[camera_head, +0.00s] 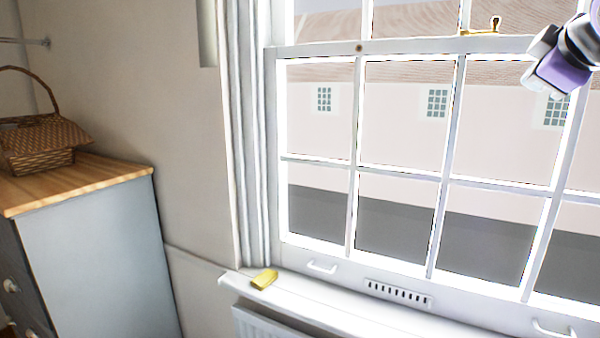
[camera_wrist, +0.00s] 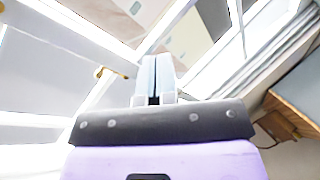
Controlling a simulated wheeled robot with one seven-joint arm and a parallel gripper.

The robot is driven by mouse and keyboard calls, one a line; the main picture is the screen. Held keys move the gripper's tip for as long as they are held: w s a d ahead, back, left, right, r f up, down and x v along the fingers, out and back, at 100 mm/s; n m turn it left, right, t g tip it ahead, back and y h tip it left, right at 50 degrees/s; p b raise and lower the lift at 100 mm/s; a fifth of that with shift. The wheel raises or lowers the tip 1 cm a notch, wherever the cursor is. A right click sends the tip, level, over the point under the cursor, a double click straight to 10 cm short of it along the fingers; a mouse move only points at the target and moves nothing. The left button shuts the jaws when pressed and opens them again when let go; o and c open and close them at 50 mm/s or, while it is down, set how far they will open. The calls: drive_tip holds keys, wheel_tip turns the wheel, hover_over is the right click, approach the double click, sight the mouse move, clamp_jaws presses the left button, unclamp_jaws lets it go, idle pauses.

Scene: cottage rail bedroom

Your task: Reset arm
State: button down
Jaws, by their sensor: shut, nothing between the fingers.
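My gripper (camera_wrist: 155,75) shows in the wrist view with its two pale fingers together, shut and empty. Behind the fingers is my dark and purple gripper body. In the head view only part of my purple and grey arm end shows, at the upper right in front of the window (camera_head: 400,120). The fingers cannot be made out clearly there. The gripper is well above the window sill (camera_head: 330,305) and holds nothing.
A small yellow block (camera_head: 264,278) lies on the left end of the sill. A grey dresser (camera_head: 90,250) with a wooden top stands at left, with a wicker basket (camera_head: 40,142) on it. A radiator (camera_head: 262,325) is under the sill. A brass window latch (camera_head: 480,32) is on the sash rail.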

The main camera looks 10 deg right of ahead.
drive_tip(key=s+a+f+m+g+y, duration=0.2)
drive_tip(key=s+a+f, duration=0.3)
drive_tip(key=a+f, duration=0.3)
drive_tip(key=s+a+f+m+g+y, duration=0.2)
drive_tip(key=s+a+f+m+g, duration=0.3)
drive_tip(key=f, duration=0.7)
drive_tip(key=a, duration=0.2)
drive_tip(key=shift+s+a+f+y, duration=0.35)
drive_tip(key=shift+a+f+y, duration=0.05)
